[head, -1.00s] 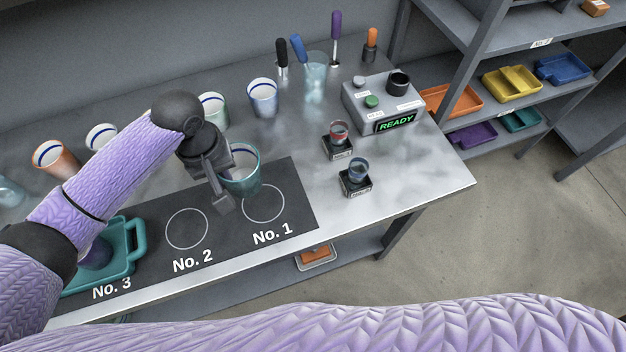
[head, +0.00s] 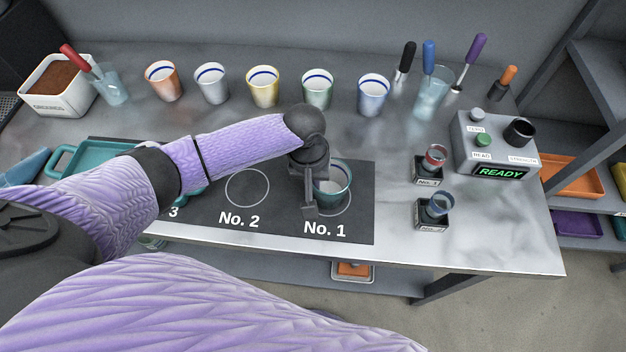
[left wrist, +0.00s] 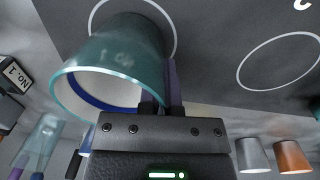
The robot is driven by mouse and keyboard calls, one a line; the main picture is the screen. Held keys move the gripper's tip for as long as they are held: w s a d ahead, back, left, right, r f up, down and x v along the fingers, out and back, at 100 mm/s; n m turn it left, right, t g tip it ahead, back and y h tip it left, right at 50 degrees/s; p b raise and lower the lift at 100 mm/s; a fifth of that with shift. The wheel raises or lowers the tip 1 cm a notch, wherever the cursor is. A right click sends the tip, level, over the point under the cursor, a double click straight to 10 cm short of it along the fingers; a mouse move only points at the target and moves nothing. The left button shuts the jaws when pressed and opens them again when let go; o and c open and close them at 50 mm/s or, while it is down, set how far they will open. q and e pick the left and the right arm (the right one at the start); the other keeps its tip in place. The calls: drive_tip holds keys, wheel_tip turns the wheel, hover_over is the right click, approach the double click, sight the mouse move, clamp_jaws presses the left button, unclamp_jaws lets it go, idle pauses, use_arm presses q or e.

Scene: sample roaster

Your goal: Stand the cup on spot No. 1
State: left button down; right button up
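The teal cup (head: 341,186), with a pale inside and a blue band, is upright at spot No. 1 (head: 346,210) on the dark mat. In the left wrist view the cup (left wrist: 125,55) has its base within the white ring (left wrist: 92,18). I cannot tell whether its base touches the mat. My left gripper (head: 312,197) is at the cup's left side, its fingers close together on the cup's wall; it also shows in the left wrist view (left wrist: 162,100). The arm hides part of the cup. My right gripper is out of view.
Spot No. 2 (head: 247,188) is empty. A teal tray (head: 92,157) lies at the left, partly behind my arm. Several cups, such as the green-white one (head: 317,92), stand along the back. Two small labelled stands (head: 429,168) (head: 431,215) and the READY control box (head: 495,150) are at the right.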

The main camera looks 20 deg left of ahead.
use_arm(q)
drive_tip(key=shift+f, duration=0.1)
drive_tip(key=c, duration=0.8)
unclamp_jaws()
drive_tip(key=r+p, duration=0.1)
drive_tip(key=r, duration=0.3)
drive_tip(key=r+p, duration=0.2)
drive_tip(key=r, duration=0.2)
drive_tip(key=r+p, duration=0.2)
drive_tip(key=r, duration=0.2)
drive_tip(key=shift+s+a+r, duration=0.1)
drive_tip(key=shift+a+r, duration=0.05)
drive_tip(key=shift+a, duration=0.25)
